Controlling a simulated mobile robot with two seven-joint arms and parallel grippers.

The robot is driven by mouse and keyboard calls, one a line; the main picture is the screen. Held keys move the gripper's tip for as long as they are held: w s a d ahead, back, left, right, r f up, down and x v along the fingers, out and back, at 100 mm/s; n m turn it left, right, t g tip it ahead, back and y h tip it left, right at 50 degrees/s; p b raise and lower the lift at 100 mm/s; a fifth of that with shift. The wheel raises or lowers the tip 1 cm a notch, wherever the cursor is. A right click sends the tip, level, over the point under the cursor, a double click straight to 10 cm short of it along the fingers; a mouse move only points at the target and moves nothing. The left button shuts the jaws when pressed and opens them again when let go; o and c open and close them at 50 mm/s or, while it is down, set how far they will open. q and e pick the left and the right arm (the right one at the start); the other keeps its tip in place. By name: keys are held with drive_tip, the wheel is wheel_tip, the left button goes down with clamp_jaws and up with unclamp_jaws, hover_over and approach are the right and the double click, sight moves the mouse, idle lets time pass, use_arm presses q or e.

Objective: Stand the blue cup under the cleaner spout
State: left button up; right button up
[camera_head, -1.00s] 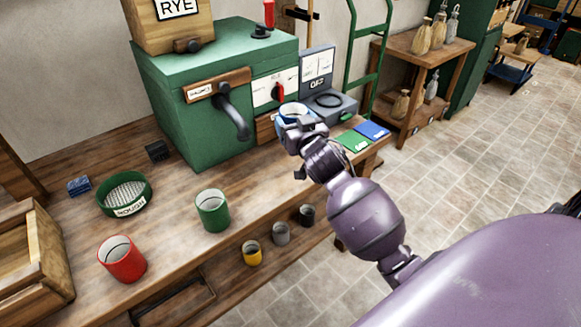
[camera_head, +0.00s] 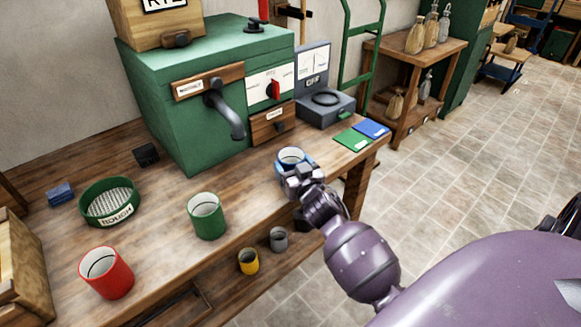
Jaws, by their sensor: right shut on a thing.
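The blue cup (camera_head: 291,158) is upright, with its pale inside showing, near the front right part of the bench. My right gripper (camera_head: 301,177) is shut on it from the near side and hides part of its wall. I cannot tell whether the cup touches the bench. The green machine (camera_head: 185,105) stands at the back of the bench. A dark bent spout (camera_head: 227,112) sticks out of its front, to the left of and behind the blue cup. The bench under the spout is clear. My left gripper is not in view.
A green cup (camera_head: 207,218), a red cup (camera_head: 106,274) and a round green sieve (camera_head: 110,203) stand on the bench to the left. A grey scale (camera_head: 325,107) and green and blue cards (camera_head: 352,139) lie to the right. Cups sit on the lower shelf.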

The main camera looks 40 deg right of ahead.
idle(0.3)
drive_tip(key=shift+f, duration=0.15)
drive_tip(key=o, duration=1.1)
